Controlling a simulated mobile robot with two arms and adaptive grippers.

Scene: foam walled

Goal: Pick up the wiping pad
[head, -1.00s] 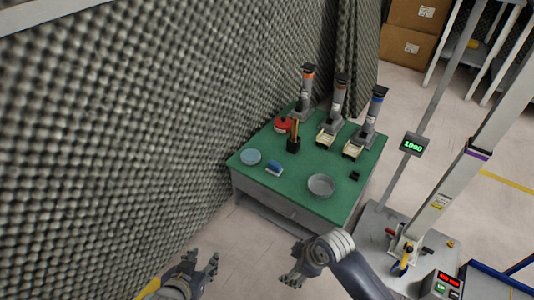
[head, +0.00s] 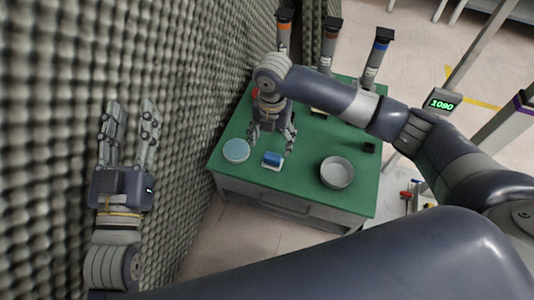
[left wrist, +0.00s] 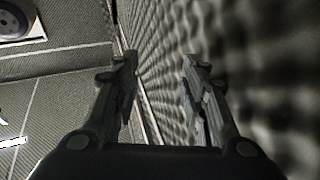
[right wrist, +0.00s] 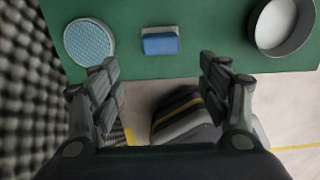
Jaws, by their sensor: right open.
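The wiping pad is a small block with a blue top and a pale base. In the head view the wiping pad (head: 272,160) lies on the green table (head: 300,183) near its front edge. It also shows in the right wrist view (right wrist: 160,44), ahead between the finger lines. My right gripper (head: 271,143) is open and empty, fingers pointing down, close to the pad and apart from it. The right wrist view shows its spread fingers (right wrist: 160,75). My left gripper (head: 130,122) is raised beside the foam wall, its fingers apart and empty, also in the left wrist view (left wrist: 158,75).
A round light-blue dish (head: 236,150) lies left of the pad. A grey round pan (head: 337,172) stands to its right. Several upright tools, one with a blue band (head: 377,56), stand at the back. The foam wall (head: 60,130) borders the left side.

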